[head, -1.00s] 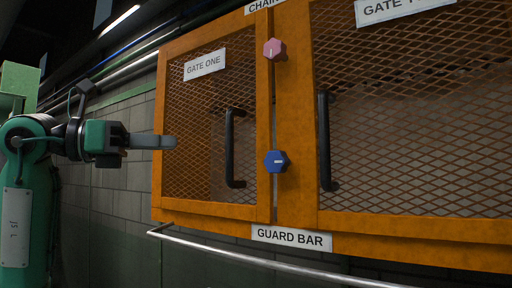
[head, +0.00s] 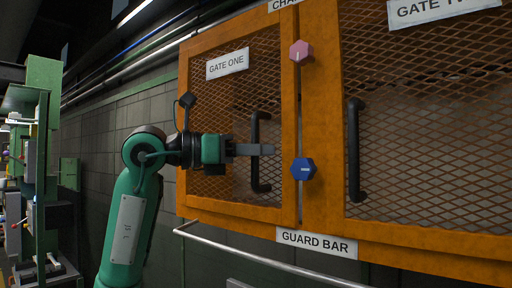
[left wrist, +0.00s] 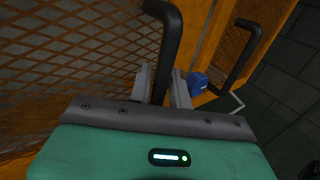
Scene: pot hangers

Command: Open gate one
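Gate one (head: 228,126) is an orange-framed mesh door labelled GATE ONE (head: 228,64), and it stands shut. Its black upright handle (head: 255,180) is on the right side of the mesh. My left gripper (head: 262,150) is at the middle of this handle. In the left wrist view the handle (left wrist: 168,50) passes between the two fingers of the left gripper (left wrist: 162,88), which look open, with a small gap visible on one side. A pink knob (head: 301,51) and a blue knob (head: 303,169) sit on the frame right of the gate. My right gripper is not in view.
A metal guard bar (head: 250,258) runs below the gates, under the GUARD BAR label (head: 316,243). Gate two (head: 430,120), with its own black handle (head: 354,150), is on the right. Green shelving (head: 40,130) stands at the far left.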

